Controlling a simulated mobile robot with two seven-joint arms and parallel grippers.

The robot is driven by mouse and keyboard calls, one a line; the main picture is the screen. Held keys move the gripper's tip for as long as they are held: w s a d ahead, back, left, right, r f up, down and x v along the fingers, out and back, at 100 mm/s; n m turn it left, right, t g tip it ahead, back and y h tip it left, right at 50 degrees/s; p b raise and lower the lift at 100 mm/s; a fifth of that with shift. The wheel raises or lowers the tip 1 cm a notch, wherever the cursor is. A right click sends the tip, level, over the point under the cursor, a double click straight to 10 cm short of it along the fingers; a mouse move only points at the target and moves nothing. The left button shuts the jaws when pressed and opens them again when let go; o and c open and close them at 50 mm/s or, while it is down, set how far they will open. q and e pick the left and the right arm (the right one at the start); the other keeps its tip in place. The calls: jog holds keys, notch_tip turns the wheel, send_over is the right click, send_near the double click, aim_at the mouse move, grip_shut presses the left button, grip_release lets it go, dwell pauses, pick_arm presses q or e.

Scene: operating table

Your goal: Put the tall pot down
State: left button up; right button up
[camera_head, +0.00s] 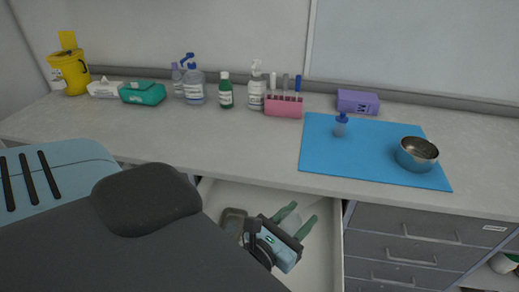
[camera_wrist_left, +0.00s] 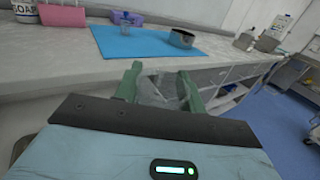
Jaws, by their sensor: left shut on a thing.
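My left gripper (camera_head: 296,217) is in front of the counter edge, below the worktop level in the head view. Its two green fingers stand apart, and in the left wrist view they flank a pale grey, see-through thing (camera_wrist_left: 158,90), which appears to be the tall pot. Its outline is faint, and I cannot make it out in the head view. A blue mat (camera_head: 320,165) lies on the counter beyond the gripper. It also shows in the left wrist view (camera_wrist_left: 145,50). My right gripper is not in view.
On the mat stand a small clear bottle with a blue top (camera_head: 341,126) and a steel bowl (camera_head: 417,155). A pink tube rack (camera_head: 284,106), a purple box (camera_head: 358,102) and several bottles line the back. The mat's front left and the counter (camera_head: 220,140) left of it are clear.

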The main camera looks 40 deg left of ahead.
pick_arm(q)
jog(key=shift+w+d+f+m+h, duration=0.1)
jog(key=shift+w+d+m+h, duration=0.2)
jog(key=shift+h, duration=0.2)
jog(key=w+d+f+m+g+h, duration=0.35)
jog(key=d+m+h, duration=0.3)
jog(key=h, duration=0.35)
jog(key=s+a+f+m+g+h, duration=0.2)
jog(key=s+a+m+g+h, duration=0.2)
jog(key=a+m+g+h, duration=0.45)
jog(key=d+f+g+y, duration=0.1)
jog(key=d+f+g, duration=0.2)
jog(key=f, duration=0.6)
jog(key=shift+f+m+y, duration=0.3)
jog(key=shift+f+y, duration=0.05)
jog(key=shift+f, duration=0.05)
jog(key=shift+s, duration=0.1)
